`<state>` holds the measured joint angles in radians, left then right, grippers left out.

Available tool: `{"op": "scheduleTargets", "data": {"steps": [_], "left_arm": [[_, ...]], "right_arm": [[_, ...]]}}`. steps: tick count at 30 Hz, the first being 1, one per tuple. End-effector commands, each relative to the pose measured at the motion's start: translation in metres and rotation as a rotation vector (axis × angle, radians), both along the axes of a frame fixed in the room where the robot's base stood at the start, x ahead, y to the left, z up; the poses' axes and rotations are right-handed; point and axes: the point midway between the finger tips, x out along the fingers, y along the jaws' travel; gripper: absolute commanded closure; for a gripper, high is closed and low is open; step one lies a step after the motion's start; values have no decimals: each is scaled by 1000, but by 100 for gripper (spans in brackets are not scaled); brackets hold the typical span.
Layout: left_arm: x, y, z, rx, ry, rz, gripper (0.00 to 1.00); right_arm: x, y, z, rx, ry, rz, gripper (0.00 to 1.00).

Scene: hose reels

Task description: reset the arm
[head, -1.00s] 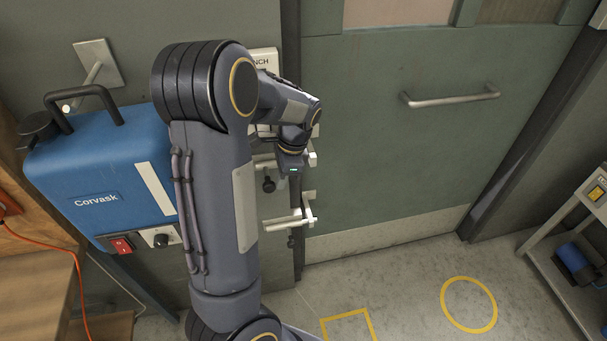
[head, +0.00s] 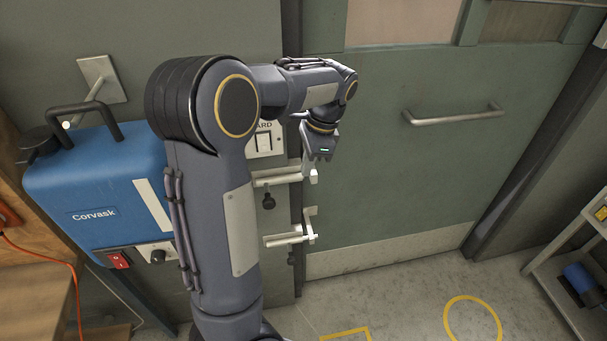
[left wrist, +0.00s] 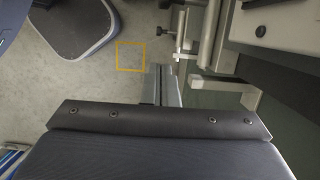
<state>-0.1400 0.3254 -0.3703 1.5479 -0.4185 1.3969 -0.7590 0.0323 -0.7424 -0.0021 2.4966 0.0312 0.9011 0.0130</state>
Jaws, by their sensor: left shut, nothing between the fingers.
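My left arm comes up from the bottom of the head view and bends over to the right. My left gripper (head: 308,164) hangs at its end, in front of the grey-green door's left edge and just by the upper pale bracket (head: 280,177). Its fingers are partly hidden in the head view. In the left wrist view the gripper (left wrist: 168,84) shows its two fingers together, with nothing between them. My right gripper is in neither view.
A lower pale bracket (head: 287,238) and a wall switch (head: 264,142) are close by. A blue Corvask machine (head: 95,190) stands left of my arm. The door (head: 400,175) has a bar handle (head: 455,116). A shelf cart (head: 570,270) stands right. The marked floor between is clear.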

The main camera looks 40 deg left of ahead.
Motion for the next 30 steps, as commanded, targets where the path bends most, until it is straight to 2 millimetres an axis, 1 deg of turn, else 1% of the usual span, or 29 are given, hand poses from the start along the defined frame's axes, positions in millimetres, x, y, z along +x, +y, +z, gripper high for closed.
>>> {"op": "scheduleTargets", "data": {"steps": [17,20,23,25,29,30], "left_arm": [[0,0,2,0,0,0,100],[-3,-2,3,-12,-14,14,100],[-18,-11,8,-61,-69,67,100],[-35,-23,13,-120,-134,135,100],[-76,-57,24,-255,-275,303,100],[-89,-69,26,-297,-315,355,100]], "right_arm": [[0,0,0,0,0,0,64],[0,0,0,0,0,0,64],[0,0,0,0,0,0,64],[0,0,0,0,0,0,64],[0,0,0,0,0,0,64],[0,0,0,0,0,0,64]]}}
